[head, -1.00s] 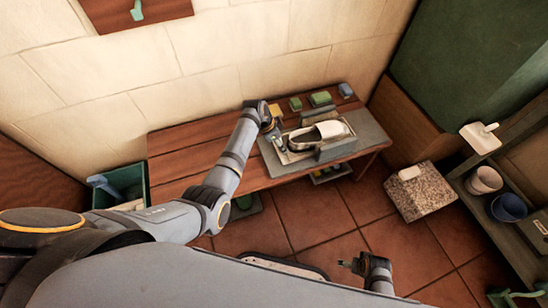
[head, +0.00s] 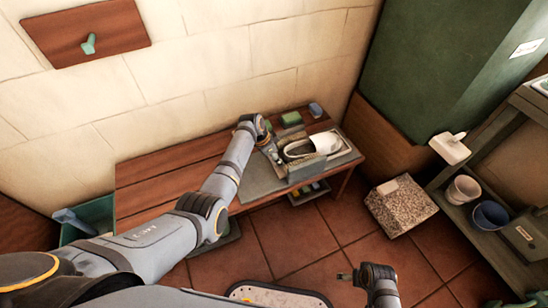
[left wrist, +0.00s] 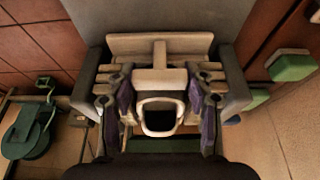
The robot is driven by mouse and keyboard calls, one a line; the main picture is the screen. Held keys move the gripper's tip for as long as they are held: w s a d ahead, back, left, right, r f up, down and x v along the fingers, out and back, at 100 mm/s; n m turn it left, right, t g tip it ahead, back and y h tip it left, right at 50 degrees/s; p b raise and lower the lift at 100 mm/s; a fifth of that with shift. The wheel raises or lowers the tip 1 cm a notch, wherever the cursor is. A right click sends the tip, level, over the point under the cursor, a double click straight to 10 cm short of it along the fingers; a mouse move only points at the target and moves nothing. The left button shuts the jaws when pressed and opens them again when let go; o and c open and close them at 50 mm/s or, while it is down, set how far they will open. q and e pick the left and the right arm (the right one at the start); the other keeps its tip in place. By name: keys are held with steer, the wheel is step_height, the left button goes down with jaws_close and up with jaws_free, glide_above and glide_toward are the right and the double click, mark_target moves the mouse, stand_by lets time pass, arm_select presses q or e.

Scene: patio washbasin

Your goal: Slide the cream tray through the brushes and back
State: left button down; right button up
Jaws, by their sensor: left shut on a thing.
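The cream tray (head: 346,153) lies on a grey mat (head: 256,184) on the wooden bench, reaching the mat's right end. A white shoe (head: 328,144) rests on it, toe to the right. A grey brush block (head: 306,169) stands along the tray's front side. In the left wrist view, grey blocks stand on the left (left wrist: 86,97) and right (left wrist: 236,92) of the tray's cream handle (left wrist: 160,58). My left gripper (head: 267,139) is at the tray's left end, shut on the handle between its purple-padded fingers. My right gripper (head: 346,276) is low in front, apart from the bench; its jaw opening is unclear.
A green block (head: 291,119) and a blue-grey item (head: 315,109) sit at the bench's back edge. A speckled stone block (head: 400,205) stands on the floor to the right. Pots (head: 490,215) stand on the right shelf. A green bin (head: 92,213) is at left.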

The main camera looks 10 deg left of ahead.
arm_select(q)
steer(key=shift+w+d+r, duration=0.1)
steer(key=shift+d+r, duration=0.05)
steer(key=shift+d, duration=0.1)
steer(key=c, duration=0.8)
jaws_free()
steer(key=shift+o, duration=1.4)
steer(key=shift+a+r, duration=0.1)
steer(key=v, duration=1.1)
steer(key=shift+a+r, duration=0.15)
steer(key=shift+r, duration=0.1)
